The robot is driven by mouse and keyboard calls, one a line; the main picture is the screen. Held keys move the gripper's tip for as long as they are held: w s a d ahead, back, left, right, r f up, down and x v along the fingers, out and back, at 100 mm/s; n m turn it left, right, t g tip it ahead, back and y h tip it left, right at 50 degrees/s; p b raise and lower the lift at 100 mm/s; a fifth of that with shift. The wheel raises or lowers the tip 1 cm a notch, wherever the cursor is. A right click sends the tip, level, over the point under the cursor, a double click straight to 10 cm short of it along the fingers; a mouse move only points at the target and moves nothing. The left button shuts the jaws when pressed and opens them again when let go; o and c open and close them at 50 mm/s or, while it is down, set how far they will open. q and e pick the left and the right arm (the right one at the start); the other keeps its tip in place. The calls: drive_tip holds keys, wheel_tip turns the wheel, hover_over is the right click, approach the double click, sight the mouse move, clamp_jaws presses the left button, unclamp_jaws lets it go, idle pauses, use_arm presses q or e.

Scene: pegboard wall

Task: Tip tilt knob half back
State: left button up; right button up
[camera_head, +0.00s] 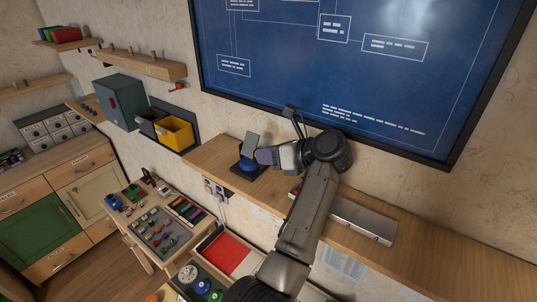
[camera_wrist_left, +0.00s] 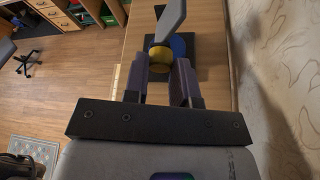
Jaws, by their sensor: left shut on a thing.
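On the wooden shelf stands a small device with a dark square base (camera_head: 241,175), a blue body (camera_head: 248,164) and a tilted grey plate (camera_head: 252,145) on top. In the left wrist view, the yellow tilt knob (camera_wrist_left: 160,57) sits between the two purple-grey fingers of my left gripper (camera_wrist_left: 160,75), in front of the blue body and below the grey plate. My left gripper is shut on the knob. In the head view, my left gripper (camera_head: 268,157) reaches the device from its right, and the knob is hidden there. My right gripper is in neither view.
The wooden shelf (camera_head: 430,255) runs along the wall below a large blue board (camera_head: 290,60). A silver flat box (camera_head: 362,220) lies on it, right of my arm. A yellow bin (camera_head: 175,133) hangs on the wall to the left. A workbench with small parts (camera_head: 165,235) stands below.

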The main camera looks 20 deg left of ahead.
use_arm(q)
drive_tip(key=o, duration=0.9)
drive_tip(key=shift+o, duration=0.2)
drive_tip(key=shift+d+r, duration=0.15)
drive_tip(key=shift+d, duration=0.1)
drive_tip(key=b+v, duration=0.1)
drive_tip(key=v, duration=0.7)
drive_tip(key=shift+b, duration=0.4)
drive_tip(key=p+v, duration=0.2)
drive_tip(key=p, duration=0.6)
drive_tip(key=p+v, duration=0.2)
drive_tip(key=p, duration=0.6)
drive_tip(key=shift+d+r, duration=0.2)
drive_tip(key=shift+r, duration=0.2)
drive_tip(key=shift+d+p, duration=0.2)
drive_tip(key=shift+p, duration=0.4)
drive_tip(key=shift+s+d+f+p, duration=0.1)
drive_tip(key=shift+d+f+p, duration=0.05)
drive_tip(key=shift+p, duration=0.25)
